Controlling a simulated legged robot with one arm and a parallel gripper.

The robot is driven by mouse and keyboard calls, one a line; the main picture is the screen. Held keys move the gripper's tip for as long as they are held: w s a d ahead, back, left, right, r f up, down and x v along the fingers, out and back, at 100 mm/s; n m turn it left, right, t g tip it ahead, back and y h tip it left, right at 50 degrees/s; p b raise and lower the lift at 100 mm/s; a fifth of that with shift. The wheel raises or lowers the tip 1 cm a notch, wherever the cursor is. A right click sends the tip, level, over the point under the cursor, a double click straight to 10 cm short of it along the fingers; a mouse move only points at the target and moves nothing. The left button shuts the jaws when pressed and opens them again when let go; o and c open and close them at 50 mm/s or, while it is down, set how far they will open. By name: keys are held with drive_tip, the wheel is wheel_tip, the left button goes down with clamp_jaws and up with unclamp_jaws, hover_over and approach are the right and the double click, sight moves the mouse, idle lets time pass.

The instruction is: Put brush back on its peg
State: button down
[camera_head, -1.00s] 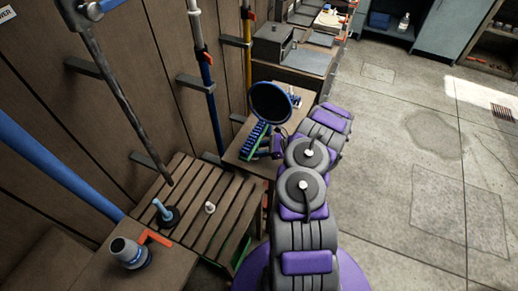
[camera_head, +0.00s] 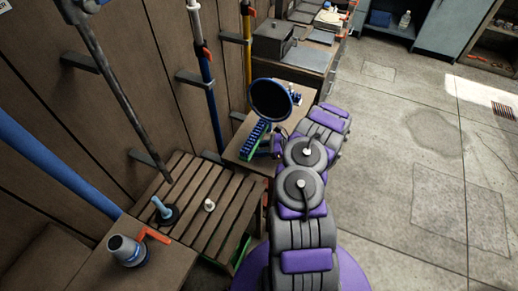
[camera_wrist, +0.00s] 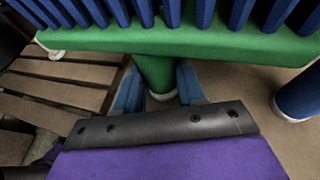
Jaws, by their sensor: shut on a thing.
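The brush has a green head with blue bristles and shows in the head view (camera_head: 257,137) at the end of my arm. In the wrist view its green head (camera_wrist: 190,42) spans the top, with the bristles upward. My gripper (camera_wrist: 158,84) is shut on the brush's short green neck, a blue finger on each side. The neck's pale lower end shows between the fingers. In the head view my gripper (camera_head: 273,144) is small and partly hidden by my arm. I cannot tell which fitting is the brush's peg; several dark brackets stick out from the wooden wall.
A slatted wooden bench (camera_head: 196,193) stands left of my arm, with a blue-handled item (camera_head: 164,210) and a small white knob (camera_head: 209,205) on it. Poles lean along the wall. A blue-rimmed dark disc (camera_head: 271,101) is near the brush. Concrete floor (camera_head: 420,180) is free at right.

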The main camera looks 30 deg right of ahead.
drive_tip(key=shift+f, duration=0.2)
idle(0.3)
drive_tip(key=shift+f+b, duration=0.3)
drive_tip(key=shift+b, duration=0.1)
drive_tip(key=shift+c, duration=0.6)
unclamp_jaws()
idle(0.4)
drive_tip(key=shift+p+v, duration=1.65)
drive_tip(key=shift+v, duration=3.85)
drive_tip(key=shift+r, duration=0.1)
